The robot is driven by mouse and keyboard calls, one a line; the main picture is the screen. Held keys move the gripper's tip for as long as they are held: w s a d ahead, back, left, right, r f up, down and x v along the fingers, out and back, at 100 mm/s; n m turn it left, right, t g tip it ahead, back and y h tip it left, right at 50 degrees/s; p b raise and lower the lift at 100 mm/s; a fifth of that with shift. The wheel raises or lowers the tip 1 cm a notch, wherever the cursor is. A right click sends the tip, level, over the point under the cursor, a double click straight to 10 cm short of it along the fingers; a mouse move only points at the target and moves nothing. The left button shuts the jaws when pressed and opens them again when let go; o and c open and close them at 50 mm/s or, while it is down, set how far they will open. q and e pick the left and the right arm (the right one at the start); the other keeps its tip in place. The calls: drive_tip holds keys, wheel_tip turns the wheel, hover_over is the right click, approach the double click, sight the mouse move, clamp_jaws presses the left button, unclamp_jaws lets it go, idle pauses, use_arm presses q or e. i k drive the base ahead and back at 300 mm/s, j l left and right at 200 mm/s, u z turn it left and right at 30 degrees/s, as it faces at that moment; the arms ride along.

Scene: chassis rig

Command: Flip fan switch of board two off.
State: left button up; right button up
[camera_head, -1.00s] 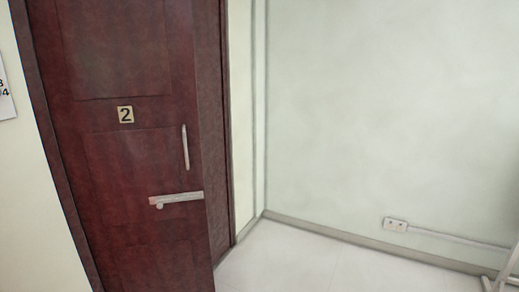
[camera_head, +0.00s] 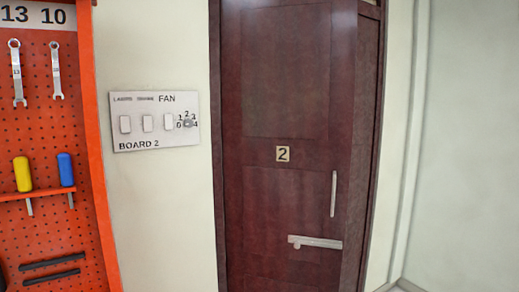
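A white switch panel labelled BOARD 2 (camera_head: 154,121) is on the cream wall, between an orange tool board and a dark red door. It carries white rocker switches in a row; the one below the FAN label, the fan switch (camera_head: 168,122), is the rightmost. Left of it are two more rockers. A small grey knob (camera_head: 187,122) with numbers around it sits at the panel's right end. I cannot tell from here which way the fan switch is set. Neither of my grippers is in view.
The dark red door (camera_head: 290,200) marked 2 has a vertical handle and a horizontal lever. The orange tool board (camera_head: 85,150) at the left holds wrenches, screwdrivers and dark bars. A bare pale wall is at the right.

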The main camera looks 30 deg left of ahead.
sight(168, 120)
drive_tip(key=u, duration=1.65)
